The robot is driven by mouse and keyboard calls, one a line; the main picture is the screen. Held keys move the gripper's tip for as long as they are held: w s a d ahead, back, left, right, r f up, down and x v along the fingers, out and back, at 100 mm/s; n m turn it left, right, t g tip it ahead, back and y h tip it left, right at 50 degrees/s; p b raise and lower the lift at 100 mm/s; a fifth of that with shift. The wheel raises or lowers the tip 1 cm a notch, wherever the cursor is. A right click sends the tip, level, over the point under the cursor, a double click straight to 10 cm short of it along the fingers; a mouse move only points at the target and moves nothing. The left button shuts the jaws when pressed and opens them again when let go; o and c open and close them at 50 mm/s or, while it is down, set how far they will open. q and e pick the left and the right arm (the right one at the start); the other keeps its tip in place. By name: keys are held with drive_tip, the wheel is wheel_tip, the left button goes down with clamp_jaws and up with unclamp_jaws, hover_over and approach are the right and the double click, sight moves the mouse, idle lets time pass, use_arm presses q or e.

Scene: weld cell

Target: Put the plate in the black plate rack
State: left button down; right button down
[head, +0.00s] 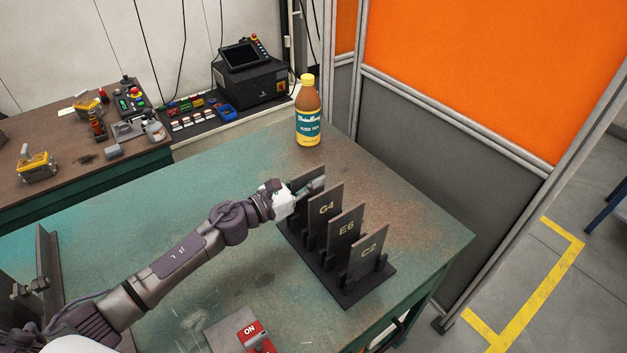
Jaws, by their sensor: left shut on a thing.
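The black plate rack (348,291) stands on the green worktable, right of its middle. Three dark upright plates in it are marked G4 (325,222), E6 (346,236) and C2 (369,261). My left gripper (311,188) is at the rack's far end, shut on another dark plate (304,172). That plate stands about upright behind G4, roughly in line with the others. Its lower part is hidden by my gripper and G4, so I cannot tell whether it sits in a slot. My right gripper is out of view.
A brown bottle with a yellow cap (308,115) stands behind the rack. A dark metal fixture (45,265) stands at the left. The table's middle left is clear.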

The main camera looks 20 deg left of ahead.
use_arm(q)
drive_tip(key=shift+r, duration=0.15)
drive_tip(key=c, duration=1.2)
unclamp_jaws()
drive_tip(key=shift+c, duration=0.2)
wheel_tip(320, 180, up, 10)
drive_tip(key=shift+f, duration=0.1)
